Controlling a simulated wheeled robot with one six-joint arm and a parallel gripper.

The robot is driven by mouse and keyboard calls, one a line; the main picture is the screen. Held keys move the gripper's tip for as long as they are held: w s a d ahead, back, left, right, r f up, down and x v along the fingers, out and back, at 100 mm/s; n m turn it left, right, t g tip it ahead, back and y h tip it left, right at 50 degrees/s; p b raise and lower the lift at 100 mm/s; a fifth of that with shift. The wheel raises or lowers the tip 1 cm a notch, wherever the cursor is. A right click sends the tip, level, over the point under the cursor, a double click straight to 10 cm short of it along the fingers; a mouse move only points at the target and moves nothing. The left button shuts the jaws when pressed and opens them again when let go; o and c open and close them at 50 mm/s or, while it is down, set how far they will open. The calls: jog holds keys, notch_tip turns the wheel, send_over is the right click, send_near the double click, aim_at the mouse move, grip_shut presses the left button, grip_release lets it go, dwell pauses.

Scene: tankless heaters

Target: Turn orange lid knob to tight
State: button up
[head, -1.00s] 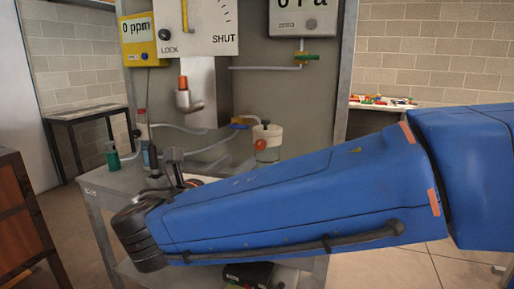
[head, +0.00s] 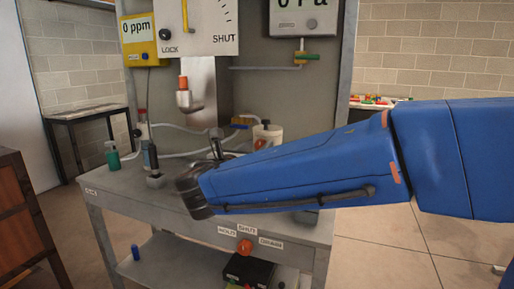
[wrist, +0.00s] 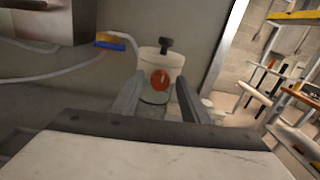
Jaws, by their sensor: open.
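A white canister (head: 274,132) stands at the back right of the grey bench, with an orange knob (head: 261,144) on its side and a dark knob on top. In the wrist view the canister (wrist: 160,62) and its orange knob (wrist: 160,80) appear between the fingers, beyond their tips. My gripper (wrist: 158,92) is open and empty, pointed at the canister. I cannot read any marking at the knob.
A second orange knob (head: 244,246) sits on the bench front among labels. A dark bottle (head: 150,156) and a green bottle (head: 113,155) stand on the left of the bench (head: 130,190). Hoses run along the back.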

jog(key=shift+w, duration=0.15)
grip_shut()
